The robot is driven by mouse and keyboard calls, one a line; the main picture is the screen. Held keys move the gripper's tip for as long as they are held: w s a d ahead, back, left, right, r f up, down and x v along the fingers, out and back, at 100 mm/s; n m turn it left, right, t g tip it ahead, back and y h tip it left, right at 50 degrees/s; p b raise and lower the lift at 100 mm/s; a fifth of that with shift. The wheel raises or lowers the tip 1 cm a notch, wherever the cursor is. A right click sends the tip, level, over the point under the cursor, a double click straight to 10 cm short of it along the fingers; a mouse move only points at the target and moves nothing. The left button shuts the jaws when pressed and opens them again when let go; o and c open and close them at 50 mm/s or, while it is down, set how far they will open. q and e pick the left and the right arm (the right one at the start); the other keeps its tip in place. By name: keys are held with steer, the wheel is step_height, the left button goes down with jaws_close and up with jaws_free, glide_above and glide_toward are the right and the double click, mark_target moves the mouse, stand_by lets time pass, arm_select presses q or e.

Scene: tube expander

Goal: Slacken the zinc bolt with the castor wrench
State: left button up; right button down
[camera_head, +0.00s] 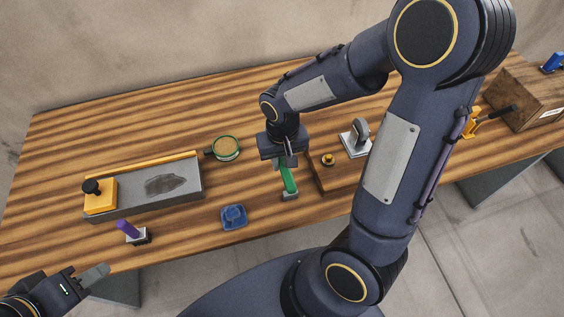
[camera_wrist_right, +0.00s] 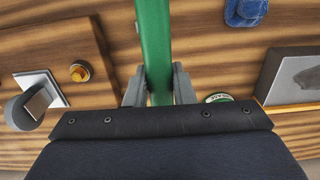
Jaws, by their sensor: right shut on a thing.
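My right gripper (camera_head: 288,158) is shut on a green-handled tool, taken to be the castor wrench (camera_head: 289,179), above the middle of the table. In the right wrist view the green handle (camera_wrist_right: 153,45) runs between the two fingers (camera_wrist_right: 159,85); its far end is out of that view. A brassy yellow bolt (camera_head: 328,160) stands on a wooden block (camera_head: 334,182) just right of the gripper. It also shows in the right wrist view (camera_wrist_right: 79,72), apart from the tool. My left gripper (camera_head: 96,274) is at the lower left, off the table's front; its finger gap is unclear.
A castor on a white plate (camera_head: 357,138) stands beside the bolt. A grey tray (camera_head: 190,187) with a yellow block, a green-rimmed round tin (camera_head: 226,148), a blue item (camera_head: 234,216) and a purple-handled item (camera_head: 128,230) lie left. A wooden crate (camera_head: 530,95) stands far right.

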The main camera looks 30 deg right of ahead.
steer(key=s+a+r+p, duration=0.3)
steer(key=s+a+r, duration=0.2)
steer(key=s+r, duration=0.2)
steer(key=shift+s+r, duration=0.4)
steer(key=shift+s, duration=0.25)
stand_by(0.4)
stand_by(0.4)
